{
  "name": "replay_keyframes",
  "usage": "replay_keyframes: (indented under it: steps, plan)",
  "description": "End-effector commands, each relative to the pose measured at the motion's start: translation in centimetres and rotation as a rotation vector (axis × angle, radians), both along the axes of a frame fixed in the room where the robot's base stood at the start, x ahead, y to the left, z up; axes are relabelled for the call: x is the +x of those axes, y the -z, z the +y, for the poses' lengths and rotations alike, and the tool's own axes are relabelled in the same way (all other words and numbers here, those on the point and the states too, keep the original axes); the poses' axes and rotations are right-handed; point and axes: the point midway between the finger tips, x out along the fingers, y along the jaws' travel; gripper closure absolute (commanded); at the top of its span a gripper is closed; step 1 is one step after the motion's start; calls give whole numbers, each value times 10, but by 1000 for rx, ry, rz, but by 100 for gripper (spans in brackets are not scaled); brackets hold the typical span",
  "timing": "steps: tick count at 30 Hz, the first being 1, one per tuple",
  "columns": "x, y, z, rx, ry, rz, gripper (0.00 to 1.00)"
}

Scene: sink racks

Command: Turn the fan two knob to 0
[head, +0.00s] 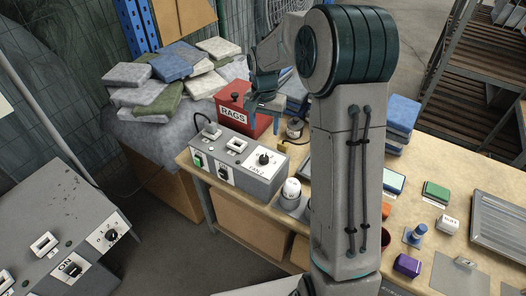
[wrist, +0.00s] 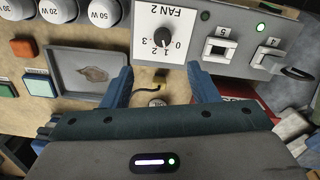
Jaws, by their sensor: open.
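The fan two knob (wrist: 161,41) is a small dark knob on a white plate marked FAN 2, with 0 to 3 around it, upside down in the wrist view. I cannot clearly tell which number it points to. In the head view the knob (head: 264,158) sits at the right end of the grey control box (head: 222,183). My gripper (wrist: 159,76) is open and empty, its blue fingers apart, with the knob just beyond and between them. In the head view my gripper (head: 264,106) shows above and behind the box, near the red RAGS box.
The red RAGS box (head: 238,112) stands behind the control box. A white-topped round item (head: 291,190) is close to its right end. Another grey panel (head: 75,250) with switches is at the lower left. Several folded cloths (head: 165,75) are piled at the back left.

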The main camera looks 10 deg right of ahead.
Motion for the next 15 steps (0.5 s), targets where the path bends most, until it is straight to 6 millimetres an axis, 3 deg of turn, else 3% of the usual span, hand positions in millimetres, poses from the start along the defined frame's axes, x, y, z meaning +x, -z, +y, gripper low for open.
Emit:
replay_keyframes:
  steps: [8,15]
  plan:
    - [9,17,0,6,25,11,46]
    - [8,62,0,7,25,16,46]
